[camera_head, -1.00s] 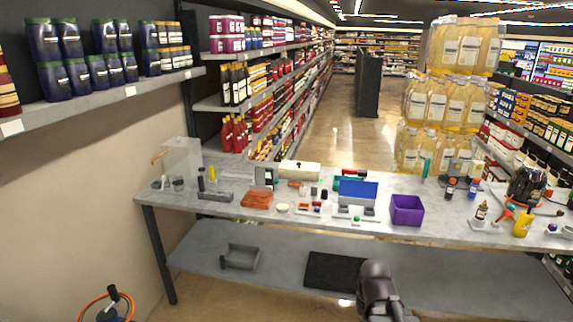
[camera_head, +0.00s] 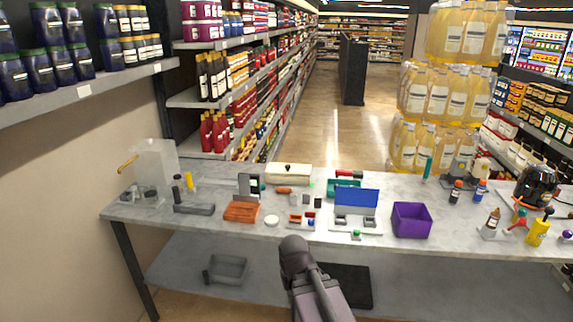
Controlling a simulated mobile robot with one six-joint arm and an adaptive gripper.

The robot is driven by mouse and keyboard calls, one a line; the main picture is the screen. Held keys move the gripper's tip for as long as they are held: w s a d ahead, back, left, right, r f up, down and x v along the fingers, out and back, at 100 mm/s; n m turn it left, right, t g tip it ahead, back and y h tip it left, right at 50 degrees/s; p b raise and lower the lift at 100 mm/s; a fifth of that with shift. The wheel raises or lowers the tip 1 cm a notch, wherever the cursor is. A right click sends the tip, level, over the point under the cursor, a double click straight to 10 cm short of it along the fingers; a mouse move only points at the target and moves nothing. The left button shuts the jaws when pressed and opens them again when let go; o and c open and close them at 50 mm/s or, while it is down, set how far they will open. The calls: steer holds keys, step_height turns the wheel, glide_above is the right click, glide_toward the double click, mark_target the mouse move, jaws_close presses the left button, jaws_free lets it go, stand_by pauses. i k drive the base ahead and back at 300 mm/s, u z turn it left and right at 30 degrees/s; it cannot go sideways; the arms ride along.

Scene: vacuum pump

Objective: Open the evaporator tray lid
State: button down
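A cream flat box with a small dark knob (camera_head: 288,174) on top stands at the back middle of the grey table and looks closed. A blue upright panel (camera_head: 356,197) stands at the back of a white tray-like base (camera_head: 345,232), right of the middle. I cannot tell for certain which of these is the evaporator tray. A grey-purple part of my arm rises at the bottom middle, in front of the table edge. My gripper fingers are not visible, and nothing held can be seen.
The grey table (camera_head: 440,242) carries an orange-brown block (camera_head: 241,212), a purple bin (camera_head: 411,219), a clear box (camera_head: 155,160) at left and bottles at right. Below is a shelf with a grey tray (camera_head: 227,268). Shelves of goods flank the aisle behind.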

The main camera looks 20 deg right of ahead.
mark_target(273, 168)
steer(key=z, duration=0.25)
steer(key=i, duration=0.9)
steer(key=z, duration=0.45)
